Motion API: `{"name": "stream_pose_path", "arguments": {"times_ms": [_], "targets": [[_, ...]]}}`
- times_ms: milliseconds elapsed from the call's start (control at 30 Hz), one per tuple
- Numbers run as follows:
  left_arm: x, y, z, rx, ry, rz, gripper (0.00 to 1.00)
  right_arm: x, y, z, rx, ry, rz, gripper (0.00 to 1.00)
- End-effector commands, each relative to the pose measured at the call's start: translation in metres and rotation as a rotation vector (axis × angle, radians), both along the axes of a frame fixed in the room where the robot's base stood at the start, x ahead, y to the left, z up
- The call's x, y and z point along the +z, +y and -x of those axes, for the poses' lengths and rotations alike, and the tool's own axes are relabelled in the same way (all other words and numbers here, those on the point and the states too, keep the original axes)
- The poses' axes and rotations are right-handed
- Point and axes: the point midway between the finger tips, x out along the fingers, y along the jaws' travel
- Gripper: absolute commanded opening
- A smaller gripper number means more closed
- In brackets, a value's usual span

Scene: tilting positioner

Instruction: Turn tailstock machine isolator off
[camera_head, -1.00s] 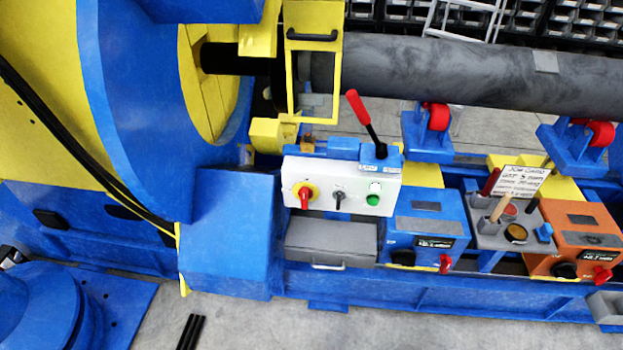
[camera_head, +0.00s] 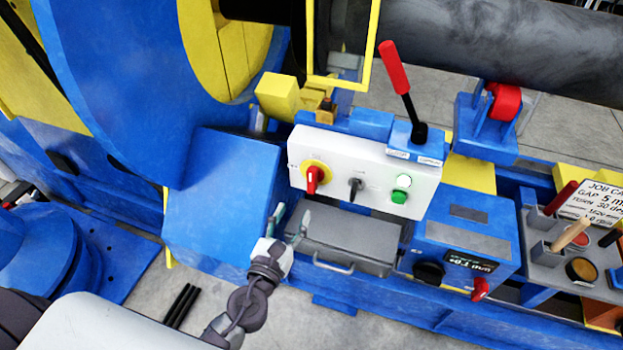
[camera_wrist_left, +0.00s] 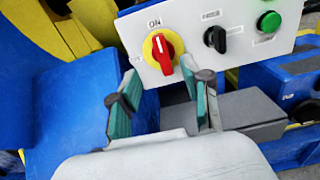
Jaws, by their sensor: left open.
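The isolator is a red rotary handle on a yellow disc (camera_head: 316,176) at the left end of a white control panel (camera_head: 346,170). In the left wrist view the red handle (camera_wrist_left: 164,54) stands close to upright, with "ON" lettered above the disc. My left gripper (camera_head: 288,222) is open and empty, below and left of the isolator and apart from it. In the left wrist view its two fingers (camera_wrist_left: 162,98) stand below the isolator, with a gap between them. My right gripper is not in view.
The panel also has a black selector (camera_head: 355,186) and a green button (camera_head: 399,195). A grey drawer box (camera_head: 345,243) sits below it. A lever with a red grip (camera_head: 394,68) stands above. A blue sloped housing (camera_head: 222,195) lies left of the panel.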

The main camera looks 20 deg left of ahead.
Motion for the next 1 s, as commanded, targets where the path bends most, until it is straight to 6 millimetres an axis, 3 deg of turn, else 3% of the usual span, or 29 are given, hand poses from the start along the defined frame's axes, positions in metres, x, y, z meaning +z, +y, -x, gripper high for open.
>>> {"name": "stream_pose_path", "arguments": {"times_ms": [233, 600, 1000], "targets": [[0.004, -0.002, -0.048, 0.002, 0.0, 0.005, 0.48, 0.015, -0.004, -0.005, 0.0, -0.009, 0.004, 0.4], [0.0, -0.004, -0.116, 0.001, 0.002, 0.007, 0.48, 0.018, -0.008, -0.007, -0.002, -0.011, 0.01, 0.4], [0.0, -0.004, -0.13, 0.0, 0.004, 0.008, 0.48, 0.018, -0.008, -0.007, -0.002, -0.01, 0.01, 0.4]]}}
